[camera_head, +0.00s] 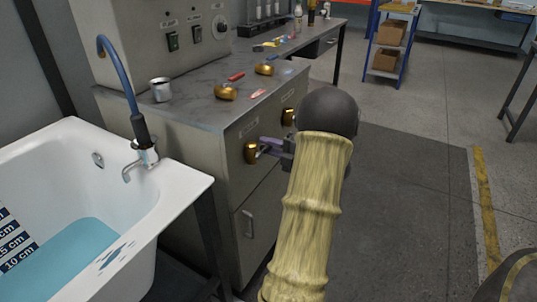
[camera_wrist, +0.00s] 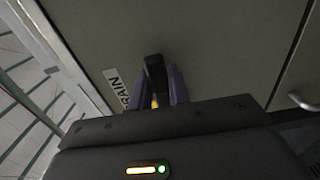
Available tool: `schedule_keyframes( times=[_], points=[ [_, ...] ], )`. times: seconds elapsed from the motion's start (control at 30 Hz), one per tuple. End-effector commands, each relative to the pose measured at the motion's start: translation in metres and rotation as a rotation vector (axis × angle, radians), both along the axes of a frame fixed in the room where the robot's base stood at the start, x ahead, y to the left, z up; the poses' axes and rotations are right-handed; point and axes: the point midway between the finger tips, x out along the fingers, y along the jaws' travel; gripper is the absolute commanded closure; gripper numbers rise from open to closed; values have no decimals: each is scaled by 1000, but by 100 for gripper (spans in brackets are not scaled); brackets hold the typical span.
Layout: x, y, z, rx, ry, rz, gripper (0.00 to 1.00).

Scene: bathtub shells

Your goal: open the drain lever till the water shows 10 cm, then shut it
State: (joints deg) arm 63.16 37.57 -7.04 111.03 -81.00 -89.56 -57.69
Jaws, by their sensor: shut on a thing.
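The drain lever (camera_wrist: 155,72) shows in the wrist view as a dark handle between my purple fingers, beside a label reading DRAIN (camera_wrist: 118,88). My gripper (camera_wrist: 158,95) is shut on it. In the head view my gripper (camera_head: 268,147) reaches the cabinet front next to a brass lever mount (camera_head: 251,152). The lever's handle is mostly hidden there by the fingers. The white bathtub (camera_head: 180,190) holds blue water (camera_head: 75,248). On the depth scale (camera_head: 14,245), 10 cm is the lowest mark visible, close to the waterline.
A second brass fitting (camera_head: 288,116) is on the cabinet front, up and right of my gripper. A metal cup (camera_head: 161,89) and brass knobs (camera_head: 226,91) are on the cabinet top. A blue-hosed tap (camera_head: 141,135) stands at the tub rim. The floor (camera_head: 405,190) at right is clear.

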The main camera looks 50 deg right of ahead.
Motion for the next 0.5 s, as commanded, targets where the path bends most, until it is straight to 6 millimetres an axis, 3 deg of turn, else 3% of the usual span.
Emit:
schedule_keyframes(
  times=[0.47, 0.5],
  points=[
    [-1, -1, 0, -26, -1, -4, 100],
    [-1, -1, 0, -25, -1, -4, 80]
  ],
)
